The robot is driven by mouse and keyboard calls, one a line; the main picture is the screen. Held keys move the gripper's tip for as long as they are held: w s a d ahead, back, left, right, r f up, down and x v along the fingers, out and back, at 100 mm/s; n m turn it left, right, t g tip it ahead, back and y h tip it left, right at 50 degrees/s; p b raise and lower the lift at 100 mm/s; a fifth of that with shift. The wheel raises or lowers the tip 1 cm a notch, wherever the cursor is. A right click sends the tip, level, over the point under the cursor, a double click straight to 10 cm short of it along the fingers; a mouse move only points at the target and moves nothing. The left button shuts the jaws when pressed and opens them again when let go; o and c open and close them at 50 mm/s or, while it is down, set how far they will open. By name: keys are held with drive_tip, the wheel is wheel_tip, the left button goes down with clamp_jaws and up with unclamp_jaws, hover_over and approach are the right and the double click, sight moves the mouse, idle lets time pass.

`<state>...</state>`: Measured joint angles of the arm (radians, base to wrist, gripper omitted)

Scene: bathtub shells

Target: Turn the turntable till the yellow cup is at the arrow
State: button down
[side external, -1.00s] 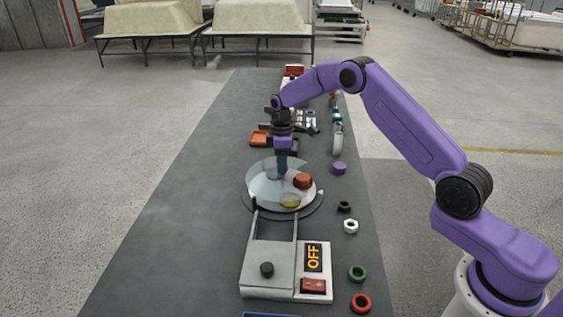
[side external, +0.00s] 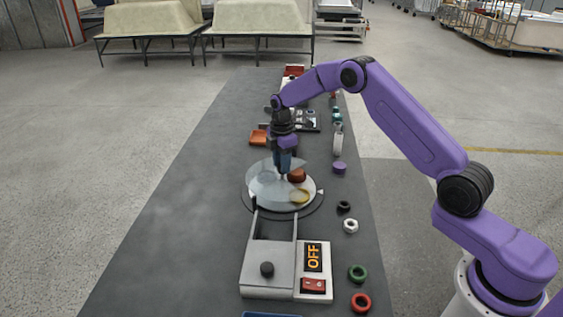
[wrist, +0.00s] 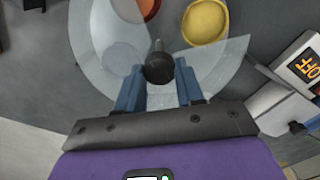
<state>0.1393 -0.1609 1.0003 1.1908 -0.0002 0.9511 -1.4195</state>
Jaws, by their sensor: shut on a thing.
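The round turntable (side external: 268,201) lies on the dark bench, with a clear cover over part of it. The yellow cup (side external: 299,196) is on its front right, a little left of and below a small white mark (side external: 321,191), which looks like the arrow. The yellow cup also shows at the top of the wrist view (wrist: 207,20). A red-brown cup (side external: 297,175) sits behind it. My gripper (wrist: 158,80) is shut on a black knob (wrist: 158,66) above the turntable's middle. A pale round shape (wrist: 125,52) shows through the cover.
A grey device with an "OFF" display (side external: 314,257) and a red switch (side external: 313,286) stands in front of the turntable. The bench's left side is clear.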

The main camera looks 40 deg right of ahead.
drive_tip(key=shift+r+n, duration=0.1)
drive_tip(key=shift+n, duration=3.6)
drive_tip(key=c, duration=0.7)
unclamp_jaws()
wheel_tip(320, 180, up, 17)
drive_tip(key=shift+r, duration=0.2)
drive_tip(key=shift+s, duration=0.1)
